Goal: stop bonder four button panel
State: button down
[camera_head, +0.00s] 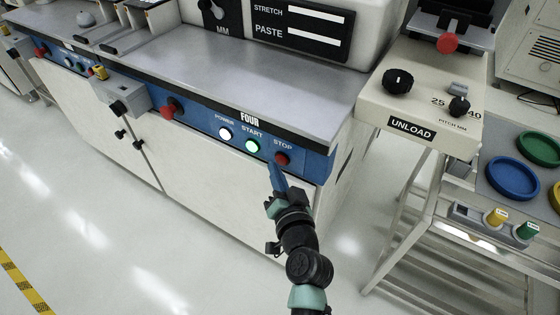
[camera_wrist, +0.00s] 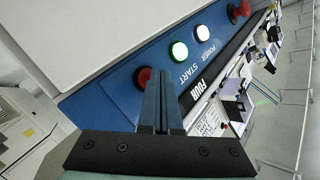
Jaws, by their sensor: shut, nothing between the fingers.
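The blue panel (camera_head: 309,157) labelled FOUR is on the front edge of the bonder. It carries a white POWER button (camera_head: 225,134), a lit green START button (camera_head: 252,146) and a red STOP button (camera_head: 282,158). My gripper (camera_head: 275,168) is shut and empty, its blue fingers pointing up at the panel just below and left of the STOP button. In the wrist view the shut fingers (camera_wrist: 159,90) overlap part of the red STOP button (camera_wrist: 142,76). I cannot tell whether they touch it. The green button (camera_wrist: 179,51) and white button (camera_wrist: 202,32) show beyond.
A red knob (camera_head: 171,108) stands out on the panel left of POWER. The UNLOAD unit (camera_head: 420,105) on a metal frame stands at the right, with a tray of blue and green dishes (camera_head: 512,176) beside it. Clear floor (camera_head: 130,250) lies in front of the cabinet.

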jog(key=shift+w+d+b, duration=0.3)
jog(key=shift+w+d, duration=0.05)
jog(key=shift+w, duration=0.1)
dwell(0.7)
dwell(0.4)
jog(key=shift+s+a+p, duration=0.35)
jog(key=shift+s+a, duration=0.15)
jog(key=shift+s, duration=0.2)
jog(key=s+a+p, duration=0.1)
jog(key=s, duration=0.1)
jog(key=s+a+p, duration=0.1)
jog(key=s+a, duration=0.1)
dwell(0.9)
